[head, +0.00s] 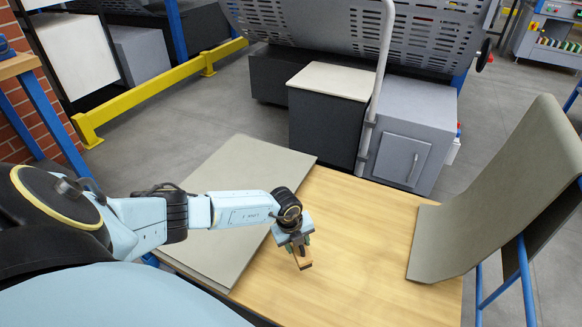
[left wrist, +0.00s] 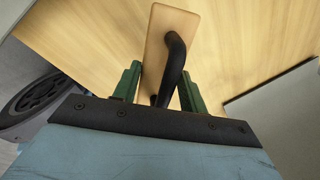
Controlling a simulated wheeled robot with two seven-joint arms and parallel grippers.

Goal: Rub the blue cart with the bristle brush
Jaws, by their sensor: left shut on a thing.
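The bristle brush has a light wooden back (left wrist: 159,35) and a black curved handle in the left wrist view. My left gripper (left wrist: 158,88) is shut on the handle, with green fingers on either side of it. In the head view my left gripper (head: 297,243) holds the brush (head: 303,263) over the wooden tabletop (head: 360,240). The bristles are hidden, and I cannot tell whether they touch the wood. Blue tubes (head: 525,275) show at the right, under a curved grey panel; I cannot tell which piece is the blue cart. My right gripper is out of view.
A flat grey board (head: 235,165) lies on the left part of the tabletop, under my left arm. The curved grey panel (head: 500,205) rises at the right edge. A grey cabinet (head: 405,150) stands behind. The wood between board and panel is bare.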

